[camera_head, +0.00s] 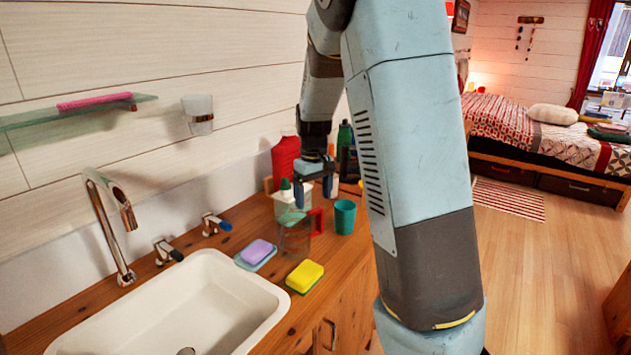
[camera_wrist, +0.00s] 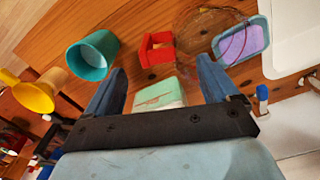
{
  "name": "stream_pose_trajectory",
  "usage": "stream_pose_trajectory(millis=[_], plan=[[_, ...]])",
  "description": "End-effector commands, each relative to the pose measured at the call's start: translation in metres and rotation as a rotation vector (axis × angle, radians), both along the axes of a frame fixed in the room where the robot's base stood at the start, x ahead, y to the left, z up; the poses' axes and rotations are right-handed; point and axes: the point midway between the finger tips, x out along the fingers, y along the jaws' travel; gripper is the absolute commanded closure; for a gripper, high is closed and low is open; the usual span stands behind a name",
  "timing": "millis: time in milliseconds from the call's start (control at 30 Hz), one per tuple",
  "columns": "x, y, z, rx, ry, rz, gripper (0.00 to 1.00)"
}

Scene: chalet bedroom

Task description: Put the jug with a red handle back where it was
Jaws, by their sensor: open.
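The clear jug (camera_head: 295,240) stands upright on the wooden counter, between the soap dish and the teal cup. Its red handle (camera_head: 317,221) points to the right. In the wrist view the handle (camera_wrist: 157,50) lies just ahead of the gap between my fingertips, and the faint see-through jug body (camera_wrist: 203,38) is beyond it to the right. My gripper (camera_head: 314,190) is open and empty, above and behind the jug, apart from it. In the wrist view its two blue fingers (camera_wrist: 158,78) are spread wide, with a white-and-green container below them.
A white-and-green container (camera_head: 293,206) stands behind the jug. A teal cup (camera_head: 344,217) is to the right; a purple soap on a dish (camera_head: 257,252) and a yellow sponge (camera_head: 304,275) are in front. A red bottle (camera_head: 285,158) stands at the wall. The sink (camera_head: 262,285) is left.

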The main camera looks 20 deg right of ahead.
Motion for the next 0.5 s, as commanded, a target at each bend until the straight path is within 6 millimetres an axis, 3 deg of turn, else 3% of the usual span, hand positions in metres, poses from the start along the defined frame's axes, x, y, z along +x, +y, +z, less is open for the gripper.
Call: stream_pose_trajectory(millis=[300, 500], plan=[[0.0, -0.001, -0.05, -0.002, 0.002, -0.002, 0.12], [0.0, -0.001, -0.068, 0.0, 0.001, -0.001, 0.12]])
